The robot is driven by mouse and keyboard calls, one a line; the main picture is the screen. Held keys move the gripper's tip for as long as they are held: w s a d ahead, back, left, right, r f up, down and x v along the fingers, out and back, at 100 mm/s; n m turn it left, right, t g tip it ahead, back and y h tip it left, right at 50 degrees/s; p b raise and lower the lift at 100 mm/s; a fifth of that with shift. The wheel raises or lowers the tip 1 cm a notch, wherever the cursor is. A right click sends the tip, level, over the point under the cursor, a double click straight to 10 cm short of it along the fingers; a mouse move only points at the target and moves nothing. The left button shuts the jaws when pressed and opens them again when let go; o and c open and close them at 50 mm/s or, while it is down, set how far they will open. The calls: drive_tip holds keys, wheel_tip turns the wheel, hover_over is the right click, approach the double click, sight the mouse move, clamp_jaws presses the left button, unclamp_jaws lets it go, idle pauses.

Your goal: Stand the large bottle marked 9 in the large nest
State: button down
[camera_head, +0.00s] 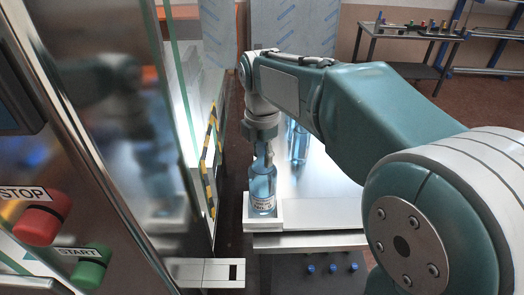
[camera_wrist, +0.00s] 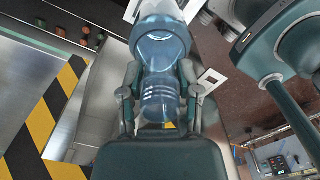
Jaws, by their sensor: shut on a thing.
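A clear blue bottle (camera_head: 262,190) with a white label stands upright below my gripper (camera_head: 263,151). The label's number is too small to read. My gripper is shut on the bottle's neck; in the wrist view the fingers lie on both sides of the bottle (camera_wrist: 160,48) at its neck. The bottle's base is at a white square nest (camera_head: 262,226) on the near left corner of the table. I cannot tell whether the base rests on the nest's floor, as the rim and bottle hide it.
Another blue bottle (camera_head: 298,143) stands behind on the white table (camera_head: 325,212), partly hidden by my arm. To the left are a glass guard with yellow-black stripes (camera_head: 209,165) and a steel panel with red stop (camera_head: 40,224) and green start (camera_head: 90,265) buttons. A cart (camera_head: 410,35) stands behind.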

drive_tip(key=shift+f, duration=0.95)
drive_tip(key=shift+c, duration=1.1)
unclamp_jaws()
drive_tip(key=shift+f, duration=0.1)
wheel_tip(320, 180, up, 12)
drive_tip(key=shift+a, duration=0.1)
